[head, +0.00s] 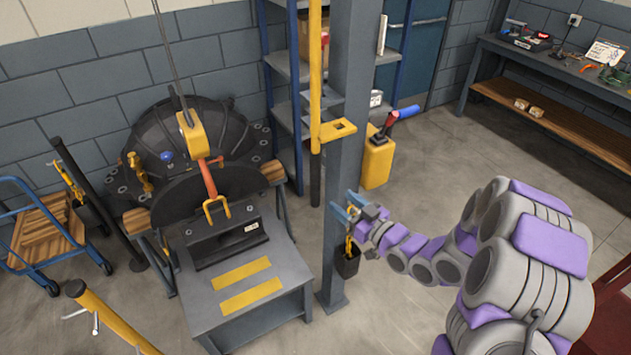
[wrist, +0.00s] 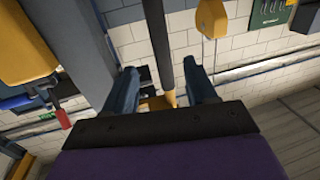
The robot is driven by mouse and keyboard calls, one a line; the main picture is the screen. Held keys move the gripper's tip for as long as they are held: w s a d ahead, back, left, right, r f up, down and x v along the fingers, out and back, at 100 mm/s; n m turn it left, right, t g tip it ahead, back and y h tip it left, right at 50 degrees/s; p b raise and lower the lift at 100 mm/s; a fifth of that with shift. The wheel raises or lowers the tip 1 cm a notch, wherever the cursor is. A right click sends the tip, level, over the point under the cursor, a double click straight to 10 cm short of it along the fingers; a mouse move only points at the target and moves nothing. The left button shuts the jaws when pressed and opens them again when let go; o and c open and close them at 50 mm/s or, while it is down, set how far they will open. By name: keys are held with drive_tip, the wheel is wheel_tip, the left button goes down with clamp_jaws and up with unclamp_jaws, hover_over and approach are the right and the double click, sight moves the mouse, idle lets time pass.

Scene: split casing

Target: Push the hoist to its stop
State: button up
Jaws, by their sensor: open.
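The hoist (head: 192,135) is a yellow block hanging on a dark cable at the left of the head view. An orange strap and a yellow hook (head: 216,208) hang below it, in front of the dark round casing (head: 190,135). My gripper (head: 345,205) is well to the right of the hoist, by the grey column, with its blue fingers apart and nothing seen held. In the wrist view the open fingers (wrist: 160,66) have a dark pole with a yellow end behind the gap. A yellow body hangs at the upper right there; I cannot tell whether it is the hoist.
The grey column (head: 347,130) stands between the hoist and my arm. It carries a yellow bracket (head: 338,130) and a black holder (head: 348,262). A grey bench (head: 240,300) with yellow stripes lies below the hoist.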

sight(319, 184)
drive_tip(key=b+x, duration=0.1)
drive_tip(key=x, duration=1.1)
drive_tip(key=shift+w+a+f, duration=0.1)
drive_tip(key=shift+c, duration=0.4)
clamp_jaws()
